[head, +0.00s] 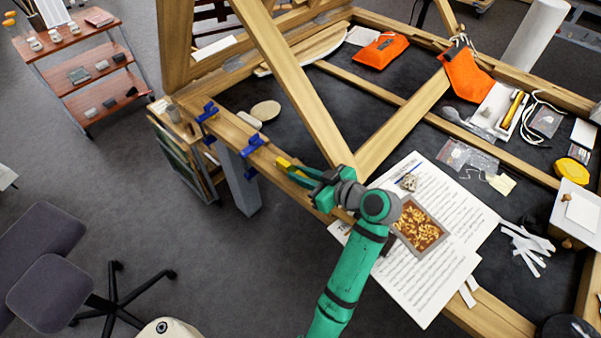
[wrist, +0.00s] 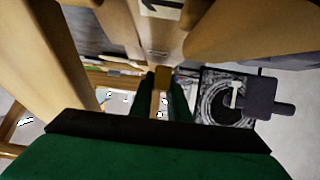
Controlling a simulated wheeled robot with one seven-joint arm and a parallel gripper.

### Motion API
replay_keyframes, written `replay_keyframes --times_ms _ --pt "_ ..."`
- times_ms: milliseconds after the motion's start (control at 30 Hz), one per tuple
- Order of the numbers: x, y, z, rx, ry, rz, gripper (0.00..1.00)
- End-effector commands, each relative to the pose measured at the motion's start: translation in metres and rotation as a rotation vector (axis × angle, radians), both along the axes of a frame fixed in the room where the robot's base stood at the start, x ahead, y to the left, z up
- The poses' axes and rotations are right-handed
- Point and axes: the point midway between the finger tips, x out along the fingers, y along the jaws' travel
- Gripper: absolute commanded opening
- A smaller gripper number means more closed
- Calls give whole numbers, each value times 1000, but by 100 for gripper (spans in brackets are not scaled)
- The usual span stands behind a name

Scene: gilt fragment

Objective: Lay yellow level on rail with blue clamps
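The wooden rail (head: 226,128) runs along the near left side of the timber frame. Two blue clamps (head: 207,111) (head: 250,144) grip it. My green gripper (head: 292,168) is over the rail, just right of the nearer clamp. Its fingers are shut on the yellow level (head: 283,161), whose yellow end sticks out toward that clamp. In the wrist view the level (wrist: 162,77) shows between the two fingers (wrist: 160,100). Most of the level is hidden by the fingers. I cannot tell whether it touches the rail.
A slanted timber (head: 290,80) rises close behind my gripper. Printed sheets (head: 437,240) and a framed gilt fragment (head: 420,228) lie to the right. Orange pouches (head: 381,51) and a tray with a yellow tool (head: 513,108) lie farther back. A round disc (head: 265,110) lies beyond the rail.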

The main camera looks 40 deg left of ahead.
Motion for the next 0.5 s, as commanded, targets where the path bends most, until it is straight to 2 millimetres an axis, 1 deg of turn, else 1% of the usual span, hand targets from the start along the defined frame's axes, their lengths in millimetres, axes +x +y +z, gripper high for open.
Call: replay_keyframes --times_ms 33,67,367,500 --pt "0 0 0 0 0 0 27" --pt "0 0 0 0 0 0 34" --pt "0 0 1 0 -1 0 34" --pt "0 1 10 1 -4 2 34"
